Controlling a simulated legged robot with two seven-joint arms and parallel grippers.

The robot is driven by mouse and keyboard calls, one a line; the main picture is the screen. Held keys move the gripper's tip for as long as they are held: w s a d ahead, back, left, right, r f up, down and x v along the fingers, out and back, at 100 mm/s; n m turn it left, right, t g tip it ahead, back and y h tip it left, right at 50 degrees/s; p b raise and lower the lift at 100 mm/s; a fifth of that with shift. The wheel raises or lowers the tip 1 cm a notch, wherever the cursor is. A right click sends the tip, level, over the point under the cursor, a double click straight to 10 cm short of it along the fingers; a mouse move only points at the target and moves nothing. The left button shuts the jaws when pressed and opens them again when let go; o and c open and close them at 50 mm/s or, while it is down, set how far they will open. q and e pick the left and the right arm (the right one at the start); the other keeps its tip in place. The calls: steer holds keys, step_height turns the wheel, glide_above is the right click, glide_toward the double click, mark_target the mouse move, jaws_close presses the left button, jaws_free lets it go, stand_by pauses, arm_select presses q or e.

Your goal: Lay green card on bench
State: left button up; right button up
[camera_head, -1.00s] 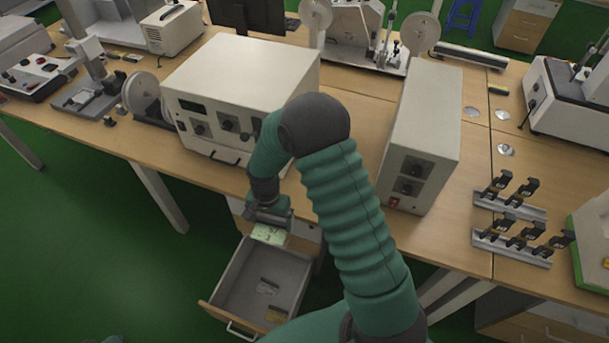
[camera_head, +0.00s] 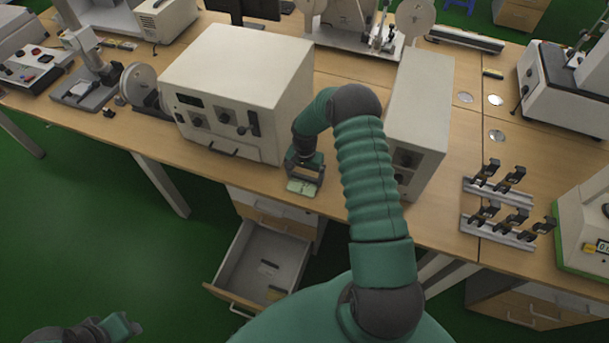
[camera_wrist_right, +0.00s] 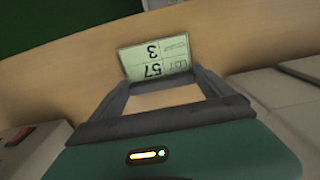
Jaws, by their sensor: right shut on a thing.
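The green card (camera_head: 301,187) is a small pale green plate in my right gripper (camera_head: 304,178). In the right wrist view the card (camera_wrist_right: 156,58) shows dark printed digits and lies across the fingertips of the gripper (camera_wrist_right: 160,82), which is shut on it. The card is over the front part of the wooden bench (camera_head: 345,205), between the two big boxes; whether it touches the top, I cannot tell. Part of my left gripper (camera_head: 105,330) shows at the lower left, away from the bench; its jaws are unclear.
A large beige instrument (camera_head: 240,85) stands left of the card and a tall narrow one (camera_head: 425,110) to its right. An open drawer (camera_head: 262,265) with small items juts out below. Black clamps on rails (camera_head: 497,228) stand further right.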

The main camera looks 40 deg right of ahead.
steer(key=shift+d+f, duration=0.1)
steer(key=shift+f, duration=0.3)
steer(key=o, duration=1.1)
steer(key=shift+c, duration=0.2)
